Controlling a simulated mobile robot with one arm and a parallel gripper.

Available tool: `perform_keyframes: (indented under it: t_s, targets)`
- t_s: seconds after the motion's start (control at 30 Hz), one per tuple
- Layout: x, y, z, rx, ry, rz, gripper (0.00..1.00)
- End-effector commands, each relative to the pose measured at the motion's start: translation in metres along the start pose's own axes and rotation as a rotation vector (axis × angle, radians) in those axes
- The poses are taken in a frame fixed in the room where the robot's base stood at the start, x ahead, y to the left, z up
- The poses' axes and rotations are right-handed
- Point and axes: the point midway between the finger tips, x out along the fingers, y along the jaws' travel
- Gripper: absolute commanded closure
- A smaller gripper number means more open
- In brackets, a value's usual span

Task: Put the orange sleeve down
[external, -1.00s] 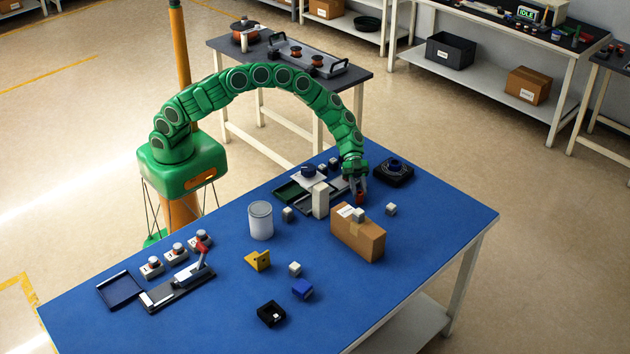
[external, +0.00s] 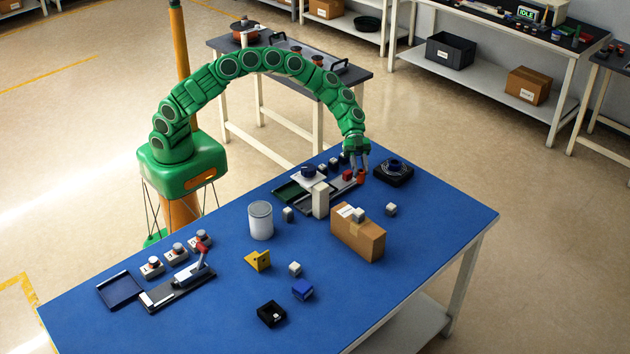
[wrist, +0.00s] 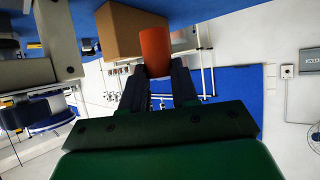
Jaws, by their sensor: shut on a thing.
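The orange sleeve (wrist: 155,50) is between the tips of my two fingers in the wrist view, and my gripper (wrist: 160,78) is shut on it. In the external view my gripper (external: 360,171) is over the back part of the blue table, with the orange sleeve (external: 361,177) at its fingertips. The sleeve seems to be held above the table, but its exact height is hard to tell.
A cardboard box (external: 357,236) stands in front, with a small grey block (external: 358,214) on top. A white upright block (external: 320,200) is at the left. The blue table (external: 430,240) is clear at the right.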

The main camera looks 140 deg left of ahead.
Motion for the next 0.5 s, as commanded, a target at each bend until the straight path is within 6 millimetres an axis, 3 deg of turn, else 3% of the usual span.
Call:
perform_keyframes:
  t_s: [0.17, 0.5]
  targets:
    - [-0.016, -0.009, 0.009, -0.020, 0.003, -0.038, 0.99]
    - [-0.099, -0.045, 0.061, -0.126, 0.011, -0.244, 0.99]
